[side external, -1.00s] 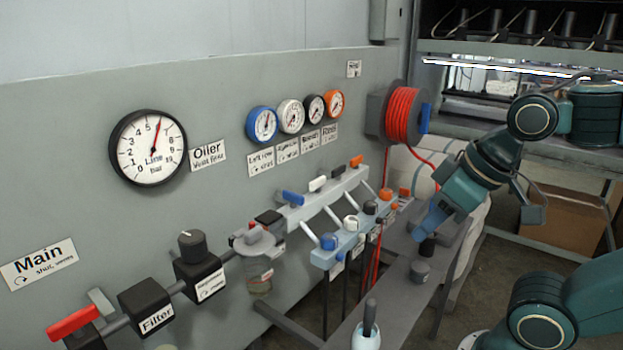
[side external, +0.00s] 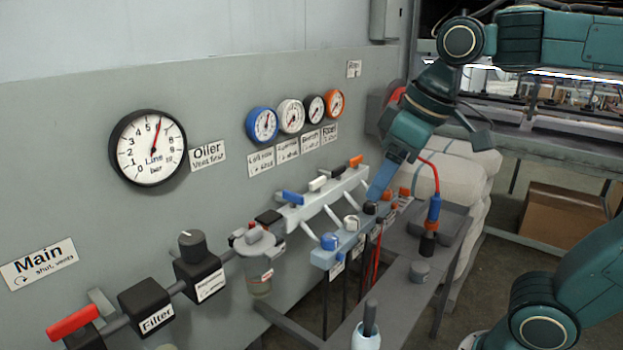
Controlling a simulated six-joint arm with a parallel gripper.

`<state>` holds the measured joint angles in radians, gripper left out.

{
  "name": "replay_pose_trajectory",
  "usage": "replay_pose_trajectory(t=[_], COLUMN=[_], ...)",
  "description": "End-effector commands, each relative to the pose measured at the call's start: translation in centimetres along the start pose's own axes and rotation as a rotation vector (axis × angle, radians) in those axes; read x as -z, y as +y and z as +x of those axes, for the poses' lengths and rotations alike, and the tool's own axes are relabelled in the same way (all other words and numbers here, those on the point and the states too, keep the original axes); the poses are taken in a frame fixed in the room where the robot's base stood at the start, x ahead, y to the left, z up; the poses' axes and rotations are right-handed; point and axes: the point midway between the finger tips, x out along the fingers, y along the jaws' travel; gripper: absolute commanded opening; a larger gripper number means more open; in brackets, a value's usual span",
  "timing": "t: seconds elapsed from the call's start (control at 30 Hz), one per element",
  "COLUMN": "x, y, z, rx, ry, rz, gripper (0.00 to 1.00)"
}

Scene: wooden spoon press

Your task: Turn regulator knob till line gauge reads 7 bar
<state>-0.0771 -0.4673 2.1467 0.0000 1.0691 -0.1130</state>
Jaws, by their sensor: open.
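The round white line gauge (side external: 148,147) with a black rim hangs on the grey panel. Its red needle points up, just right of the 5. The dark regulator knob (side external: 192,245) sits on top of a black block (side external: 200,275) in the pipe line, with a pale mark on its top. My gripper (side external: 373,197) is well to the right of the knob, pointing down over the light-blue manifold close to a small black knob. The gap between its fingers is too small to see, and nothing shows held in it.
The red lever of the main valve (side external: 73,322) and the filter block (side external: 146,305) stand left of the regulator. The clear oiler bowl (side external: 260,275) stands right of it. A blue-and-red hose end (side external: 433,215) stands upright on the grey bench. Four-way manifold levers lie between.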

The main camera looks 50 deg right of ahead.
Motion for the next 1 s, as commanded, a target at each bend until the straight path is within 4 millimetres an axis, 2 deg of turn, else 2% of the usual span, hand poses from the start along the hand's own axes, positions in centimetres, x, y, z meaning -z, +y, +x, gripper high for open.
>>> replay_pose_trajectory(t=[0.1,0.47,0.7,1.0], x=[3.2,11.8,16.9,22.2], y=[-0.4,-2.3,-4.2,-7.4], z=[-0.4,-0.3,1.1,3.9], rx=[0.014,0.056,0.085,0.124], ry=[-0.032,-0.121,-0.179,-0.250], rz=[-0.059,-0.238,-0.359,-0.509], gripper=[0.65,0.65,0.65,0.65])
